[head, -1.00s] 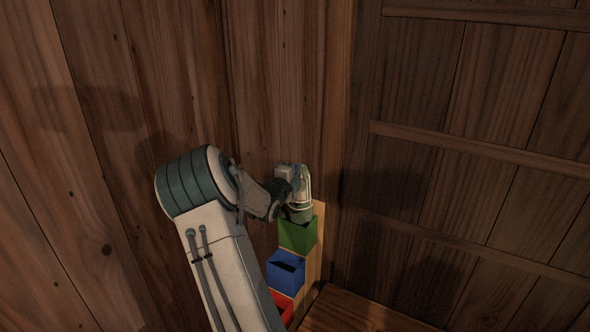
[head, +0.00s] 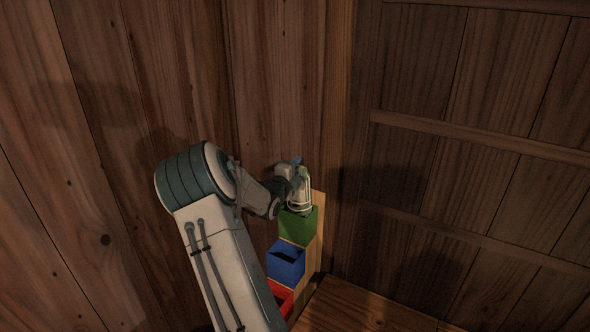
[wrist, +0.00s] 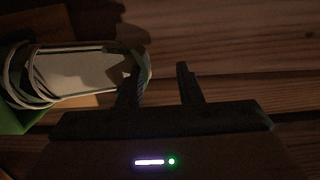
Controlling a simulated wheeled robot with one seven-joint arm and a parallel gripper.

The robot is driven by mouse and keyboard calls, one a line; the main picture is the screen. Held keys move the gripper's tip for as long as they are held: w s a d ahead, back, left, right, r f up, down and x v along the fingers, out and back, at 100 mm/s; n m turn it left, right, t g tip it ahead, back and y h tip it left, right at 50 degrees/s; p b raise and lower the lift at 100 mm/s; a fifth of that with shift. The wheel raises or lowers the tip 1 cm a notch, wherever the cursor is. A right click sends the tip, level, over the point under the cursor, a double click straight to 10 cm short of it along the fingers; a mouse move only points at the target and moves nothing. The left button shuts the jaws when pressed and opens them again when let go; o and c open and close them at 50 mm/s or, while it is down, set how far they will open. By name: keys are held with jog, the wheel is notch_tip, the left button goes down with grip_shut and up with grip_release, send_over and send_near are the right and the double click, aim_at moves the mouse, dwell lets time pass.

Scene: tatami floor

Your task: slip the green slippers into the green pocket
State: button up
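The green slippers, with a pale sole, green edge and white straps, show at the left of the wrist view (wrist: 85,72). In the head view they stand upright at the mouth of the green pocket (head: 298,224), lower end seemingly inside it. How deep they sit is hidden. A corner of the green pocket also shows in the wrist view (wrist: 12,122). My gripper (wrist: 158,82) is open, its fingers apart with bare wood seen between them. The left finger overlaps the slippers' end; I cannot tell whether it touches. In the head view the fingers are hard to make out.
Below the green pocket, a blue pocket (head: 286,262) and a red pocket (head: 281,296) sit on the same pale wooden board (head: 316,235). Plank walls meet close behind and right of it. A wooden surface (head: 360,308) lies at lower right.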

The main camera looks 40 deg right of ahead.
jog(key=p+v, duration=0.1)
jog(key=v, duration=1.2)
jog(key=shift+s+a, duration=0.2)
jog(key=shift+a, duration=0.15)
jog(key=s+a+r+m+g+y+p, duration=0.35)
jog(key=s+m, duration=0.35)
jog(key=m, duration=0.4)
jog(key=s+a+r+m+g+y+p, duration=0.2)
jog(key=s+a+m+g, duration=0.3)
jog(key=m, duration=0.6)
jog(key=s+a+r+m+t+y+p, duration=0.1)
jog(key=s+a+r+m+y+p, duration=0.1)
jog(key=a+m, duration=0.4)
jog(key=s+a+r+m+t+y+p, duration=0.2)
jog(key=s+a+r+m+y, duration=0.1)
jog(key=a, duration=0.7)
jog(key=s+a+r+m+t+y+p, duration=0.1)
jog(key=s+a+r+m+y, duration=0.2)
jog(key=a+m+y, duration=0.3)
jog(key=s+a+m, duration=0.1)
jog(key=a+m, duration=0.1)
jog(key=m, duration=0.1)
jog(key=shift+a+r+m+p, duration=0.2)
jog(key=shift+r+m+p, duration=0.1)
jog(key=shift+m+p, duration=0.1)
